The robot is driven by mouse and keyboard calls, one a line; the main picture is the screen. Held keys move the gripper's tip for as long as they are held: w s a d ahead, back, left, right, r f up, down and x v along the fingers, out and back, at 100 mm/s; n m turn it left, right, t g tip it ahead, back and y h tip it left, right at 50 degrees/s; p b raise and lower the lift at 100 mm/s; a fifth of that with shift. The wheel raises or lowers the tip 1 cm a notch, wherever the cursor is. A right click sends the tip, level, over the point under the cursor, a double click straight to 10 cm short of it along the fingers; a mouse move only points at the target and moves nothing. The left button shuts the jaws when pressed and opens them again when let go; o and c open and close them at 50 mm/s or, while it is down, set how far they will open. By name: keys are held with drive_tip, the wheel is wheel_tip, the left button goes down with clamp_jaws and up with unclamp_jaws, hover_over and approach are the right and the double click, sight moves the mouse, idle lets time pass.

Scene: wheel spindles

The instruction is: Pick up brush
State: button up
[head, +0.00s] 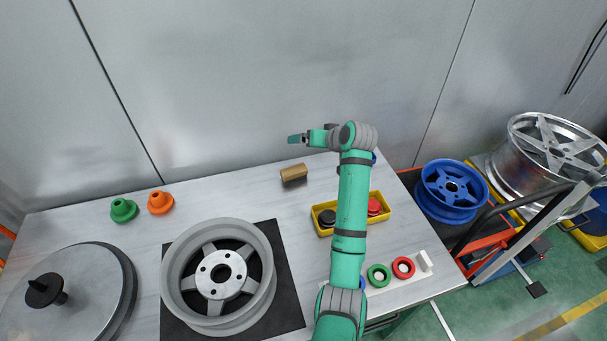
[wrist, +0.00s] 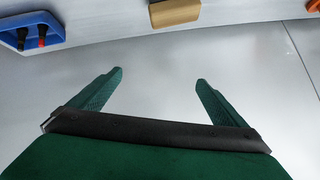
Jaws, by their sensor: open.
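The brush (head: 294,174) appears to be the tan, wood-coloured block with a darker lower part, on the back middle of the table. It also shows at the top edge of the wrist view (wrist: 175,12), partly cut off. My gripper (head: 293,139) is above the back of the table, apart from the brush, and appears in the picture just above it. In the wrist view my gripper (wrist: 160,77) has its two green fingers spread, with only bare grey surface between them.
A blue bin (wrist: 52,37) holds red-and-black tools. A yellow tray (head: 326,231) with black and red parts lies under my arm. Green (head: 123,210) and orange (head: 160,202) cones stand left. A wheel (head: 176,287) rests on a black mat (head: 290,291).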

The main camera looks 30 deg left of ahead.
sight(294, 169)
drive_tip(key=s+a+f+n+g+h, duration=0.2)
drive_tip(key=s+f+n+h, duration=0.2)
drive_tip(key=s+h, duration=0.1)
drive_tip(key=x, duration=0.9)
drive_tip(key=shift+s+f, duration=0.25)
drive_tip(key=shift+f, duration=0.1)
drive_tip(key=shift+c, duration=0.3)
drive_tip(key=c, duration=1.1)
